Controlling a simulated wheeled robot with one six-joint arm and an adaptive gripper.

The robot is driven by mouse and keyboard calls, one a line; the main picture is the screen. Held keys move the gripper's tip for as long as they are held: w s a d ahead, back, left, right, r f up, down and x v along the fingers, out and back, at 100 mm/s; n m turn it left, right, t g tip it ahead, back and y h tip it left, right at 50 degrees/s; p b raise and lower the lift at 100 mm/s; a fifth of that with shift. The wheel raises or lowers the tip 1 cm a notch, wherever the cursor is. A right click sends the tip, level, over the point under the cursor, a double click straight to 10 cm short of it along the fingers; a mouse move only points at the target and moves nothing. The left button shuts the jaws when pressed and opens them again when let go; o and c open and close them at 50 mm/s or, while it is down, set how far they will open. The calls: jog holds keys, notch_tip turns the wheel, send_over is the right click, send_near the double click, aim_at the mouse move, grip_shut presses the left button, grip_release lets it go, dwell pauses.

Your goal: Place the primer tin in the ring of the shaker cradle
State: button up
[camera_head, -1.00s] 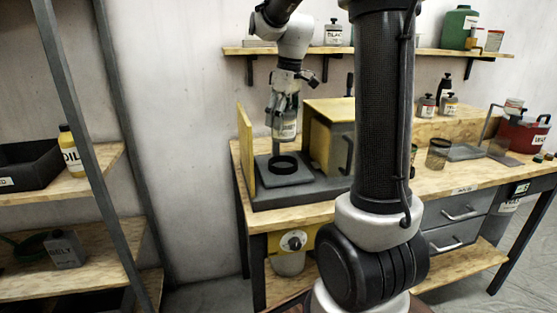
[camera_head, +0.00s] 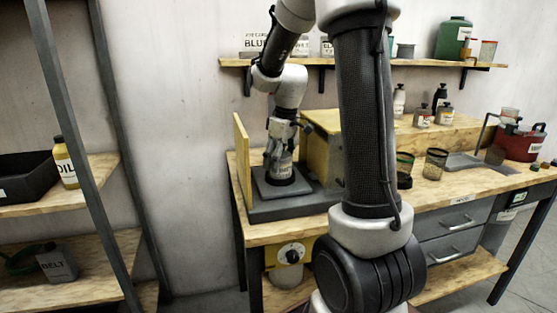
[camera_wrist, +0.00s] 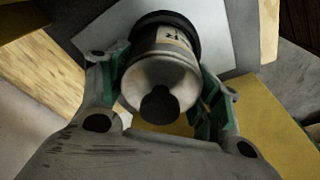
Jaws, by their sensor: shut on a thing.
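The primer tin (camera_head: 281,168) is a light metal tin with a pale label. It stands upright at the ring (camera_head: 285,185) of the shaker cradle, low over the grey plate (camera_head: 262,189). The wrist view shows the tin (camera_wrist: 160,72) from its lid end, with its far end at the black ring (camera_wrist: 170,19). Whether the tin's base touches the plate is hidden. My gripper (camera_head: 280,156) is above the cradle with its fingers around the tin. In the wrist view my gripper (camera_wrist: 160,95) is shut on the tin's sides with green-padded fingers.
A yellow panel (camera_head: 243,158) stands left of the cradle and a yellow box (camera_head: 322,150) stands close on its right. A shelf (camera_head: 400,64) with tins runs above. Glass jars (camera_head: 435,163) and a red pot (camera_head: 522,143) stand on the bench's right.

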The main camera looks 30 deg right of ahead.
jog(key=shift+f, duration=0.1)
jog(key=o, duration=1.3)
jog(key=shift+c, duration=0.2)
jog(key=r, duration=0.4)
jog(key=s+r, duration=0.1)
jog(key=r, duration=0.7)
jog(key=shift+s+d, duration=0.3)
jog(key=shift+d, duration=0.1)
jog(key=s+a+f+m+t, duration=0.1)
jog(key=s+a+m, duration=0.1)
jog(key=s, duration=0.9)
jog(key=s+a+f+m+t, duration=0.1)
jog(key=s+a+m, duration=0.2)
jog(key=s, duration=0.8)
jog(key=shift+s+a+f+m+t+h, duration=0.2)
jog(key=shift+s+a+m+t+h, duration=0.1)
jog(key=shift+m+t+h, duration=0.1)
